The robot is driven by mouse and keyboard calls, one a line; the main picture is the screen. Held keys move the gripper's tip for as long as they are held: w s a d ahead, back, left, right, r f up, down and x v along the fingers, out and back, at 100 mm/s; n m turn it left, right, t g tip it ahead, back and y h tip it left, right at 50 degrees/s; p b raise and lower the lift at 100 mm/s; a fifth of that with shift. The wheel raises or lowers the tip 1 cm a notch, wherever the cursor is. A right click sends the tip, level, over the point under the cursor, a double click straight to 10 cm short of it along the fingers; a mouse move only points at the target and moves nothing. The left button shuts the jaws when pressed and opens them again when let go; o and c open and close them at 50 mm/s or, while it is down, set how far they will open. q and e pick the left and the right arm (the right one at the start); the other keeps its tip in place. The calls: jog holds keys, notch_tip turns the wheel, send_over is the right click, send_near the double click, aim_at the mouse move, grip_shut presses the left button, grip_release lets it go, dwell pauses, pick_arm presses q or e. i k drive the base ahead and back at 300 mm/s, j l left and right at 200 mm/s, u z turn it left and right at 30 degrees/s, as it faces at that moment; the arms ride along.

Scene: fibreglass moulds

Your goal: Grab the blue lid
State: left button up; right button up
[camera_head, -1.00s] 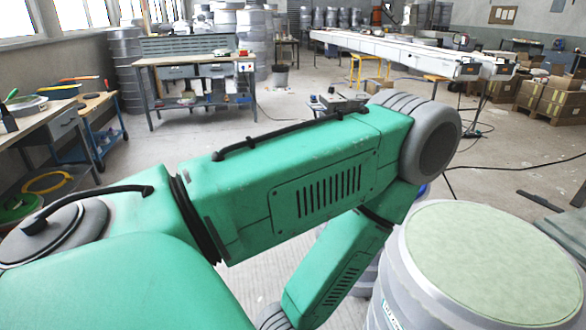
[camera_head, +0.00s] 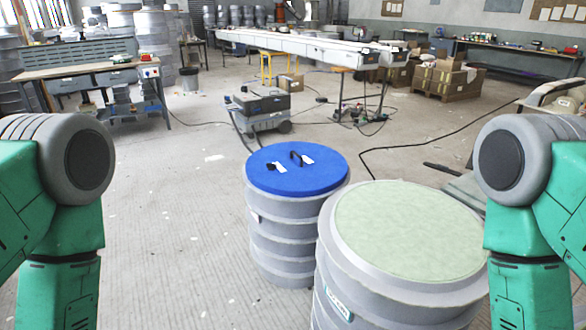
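The blue lid (camera_head: 296,168) is round and flat and lies on top of a grey ribbed drum (camera_head: 282,240) near the middle of the head view. My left arm is at the left edge and my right arm is at the right edge, both green with grey joints. Both arms run down out of the picture, and neither gripper shows. Nothing of mine touches the lid.
A second, nearer grey drum (camera_head: 400,290) with a pale green top (camera_head: 410,230) stands just right of the blue-lidded one. A grey machine (camera_head: 262,108) with cables stands behind. A workbench (camera_head: 90,75) is at the left, cardboard boxes (camera_head: 445,80) at the right. The floor left of the drums is clear.

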aim_at(303, 170)
jog(key=u, duration=0.35)
jog(key=i+u, duration=0.15)
jog(key=u, duration=0.15)
jog(key=i+j+u, duration=0.1)
jog(key=u, duration=0.25)
jog(key=i, duration=3.8)
jog(key=i+z, duration=0.25)
jog(key=z, duration=0.2)
jog(key=i+j+z, duration=0.15)
jog(key=z, duration=0.25)
jog(key=i+j+z, duration=0.25)
jog(key=z, duration=0.65)
jog(key=l+z, duration=0.1)
jog(key=z, duration=0.3)
jog(key=i+z, duration=0.1)
jog(key=z, duration=0.8)
jog(key=i+z, duration=0.1)
jog(key=z, duration=0.3)
jog(key=i+l+z, duration=0.1)
jog(key=z, duration=0.25)
jog(key=i+z, duration=0.2)
jog(key=z, duration=0.15)
